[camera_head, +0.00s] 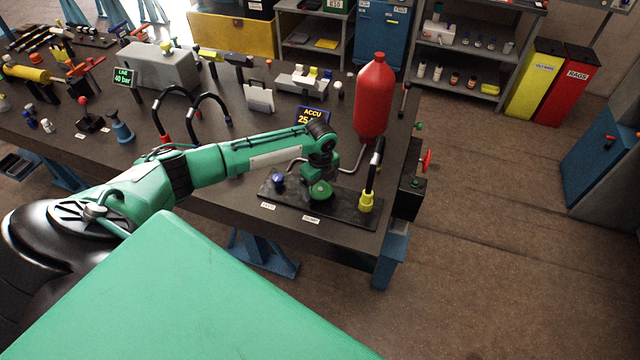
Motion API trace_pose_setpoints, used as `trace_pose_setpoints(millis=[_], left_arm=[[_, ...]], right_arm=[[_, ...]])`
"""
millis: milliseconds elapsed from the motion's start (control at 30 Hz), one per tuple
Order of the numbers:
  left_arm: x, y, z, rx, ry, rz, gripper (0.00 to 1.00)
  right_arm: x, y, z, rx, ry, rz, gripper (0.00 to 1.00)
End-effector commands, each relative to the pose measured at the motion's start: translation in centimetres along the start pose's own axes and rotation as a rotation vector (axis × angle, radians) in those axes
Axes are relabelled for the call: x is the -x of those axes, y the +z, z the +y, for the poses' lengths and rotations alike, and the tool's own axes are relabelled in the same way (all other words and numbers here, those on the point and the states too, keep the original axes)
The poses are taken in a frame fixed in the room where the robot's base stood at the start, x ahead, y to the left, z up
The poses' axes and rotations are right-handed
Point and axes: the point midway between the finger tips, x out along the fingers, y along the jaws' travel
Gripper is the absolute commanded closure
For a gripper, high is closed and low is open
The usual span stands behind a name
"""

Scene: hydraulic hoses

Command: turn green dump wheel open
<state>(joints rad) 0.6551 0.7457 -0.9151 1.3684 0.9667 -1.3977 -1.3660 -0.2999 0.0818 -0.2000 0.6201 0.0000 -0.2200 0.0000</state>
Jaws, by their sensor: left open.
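The green dump wheel (320,191) stands on the dark plate (345,213) near the right end of the bench. My left arm reaches in from the left. Its left gripper (319,178) points down right over the green wheel and partly hides it. The gripper is open; its fingers are small and dark, and I cannot tell whether they touch the wheel. My right gripper is not in view.
A yellow-based hose end (367,201) stands to the right. A red accumulator bottle (375,98) and an ACCU display (312,116) are behind. Black hoses (192,115) arch further left.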

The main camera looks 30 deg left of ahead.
Motion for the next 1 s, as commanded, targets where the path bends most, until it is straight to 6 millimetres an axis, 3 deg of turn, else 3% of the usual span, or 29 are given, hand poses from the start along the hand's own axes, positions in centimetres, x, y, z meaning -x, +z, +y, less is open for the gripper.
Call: trace_pose_setpoints(millis=[133, 267, 700, 1000], left_arm=[[0.6, 0.1, 0.0, 0.000, -0.001, -0.001, 0.12], [2.4, 0.1, -0.1, -0.001, -0.003, -0.002, 0.12], [11.7, 0.0, -0.1, 0.000, -0.003, -0.001, 0.12], [13.8, 0.0, 0.0, -0.001, 0.001, -0.001, 0.12]], right_arm=[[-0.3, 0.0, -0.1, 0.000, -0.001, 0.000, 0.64], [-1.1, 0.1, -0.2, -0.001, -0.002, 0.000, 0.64], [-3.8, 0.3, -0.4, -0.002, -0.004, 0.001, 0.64], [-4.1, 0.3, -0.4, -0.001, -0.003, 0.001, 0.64]])
